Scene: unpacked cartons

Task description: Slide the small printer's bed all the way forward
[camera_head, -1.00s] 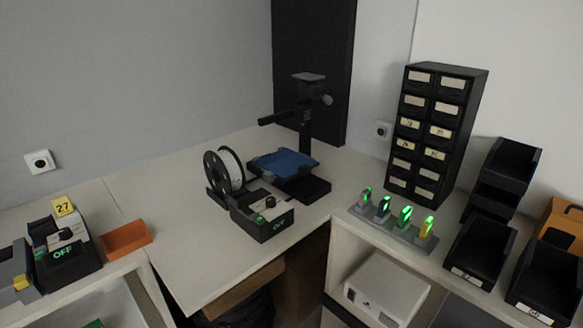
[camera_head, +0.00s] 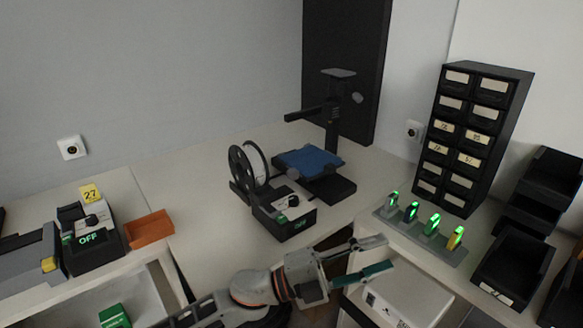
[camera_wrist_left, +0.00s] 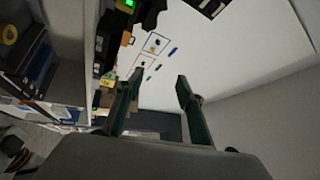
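The small printer stands on the corner desk, with a dark upright column (camera_head: 331,125) and a blue bed (camera_head: 308,161) on a black base (camera_head: 330,186). A white filament spool (camera_head: 255,162) in a black holder stands just left of it. My left gripper (camera_head: 375,257) is in front of the desk's front edge, below and apart from the printer, its two fingers spread and empty. Its open fingers also show in the left wrist view (camera_wrist_left: 154,88), with nothing between them. The printer cannot be made out there. My right gripper is not in view.
A black control box (camera_head: 284,217) stands in front of the printer. A grey rack (camera_head: 420,236) with several green-lit items and a black drawer tower (camera_head: 470,140) stand to the right. An orange tray (camera_head: 148,229) is at the left.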

